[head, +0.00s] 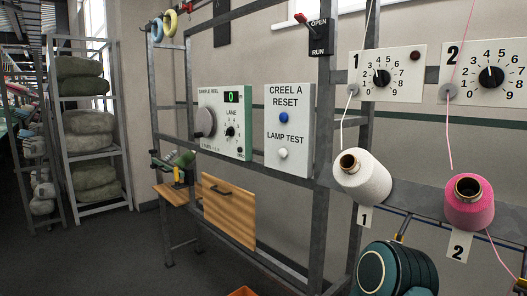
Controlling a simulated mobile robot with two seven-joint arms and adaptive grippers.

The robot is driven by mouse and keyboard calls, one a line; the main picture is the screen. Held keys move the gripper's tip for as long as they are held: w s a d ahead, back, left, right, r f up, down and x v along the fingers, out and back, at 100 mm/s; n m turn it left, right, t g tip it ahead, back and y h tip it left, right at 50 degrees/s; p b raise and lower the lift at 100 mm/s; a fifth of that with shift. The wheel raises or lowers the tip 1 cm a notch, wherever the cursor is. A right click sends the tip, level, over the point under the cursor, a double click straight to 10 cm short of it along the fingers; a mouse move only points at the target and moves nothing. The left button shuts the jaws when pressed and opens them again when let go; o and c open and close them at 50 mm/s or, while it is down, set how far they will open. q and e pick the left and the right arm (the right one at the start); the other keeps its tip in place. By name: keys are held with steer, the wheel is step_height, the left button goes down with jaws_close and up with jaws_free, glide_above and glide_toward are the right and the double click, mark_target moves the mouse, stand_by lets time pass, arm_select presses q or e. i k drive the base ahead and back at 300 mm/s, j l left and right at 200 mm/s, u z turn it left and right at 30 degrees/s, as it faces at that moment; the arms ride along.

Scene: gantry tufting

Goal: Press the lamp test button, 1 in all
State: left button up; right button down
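The lamp test button (282,153) is a small white round button on a pale panel (303,140) in the middle of the head view. The label LAMP TEST stands just above it. A blue button (283,117) sits higher on the same panel, under the label CREEL A RESET. Nothing touches or covers either button. Neither of my grippers is in view. A dark teal rounded part at the bottom right looks like a link of my own arm.
A sample reel box (209,122) with a green display is left of the panel. A white cone (362,176) and a pink cone (469,202) stand at right, below numbered dials. A wooden drawer front (229,211) hangs below. Grey frame posts flank the panel; its front is clear.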

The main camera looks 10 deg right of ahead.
mark_target(282, 153)
steer(key=i+j, duration=1.05)
steer(key=z, duration=1.15)
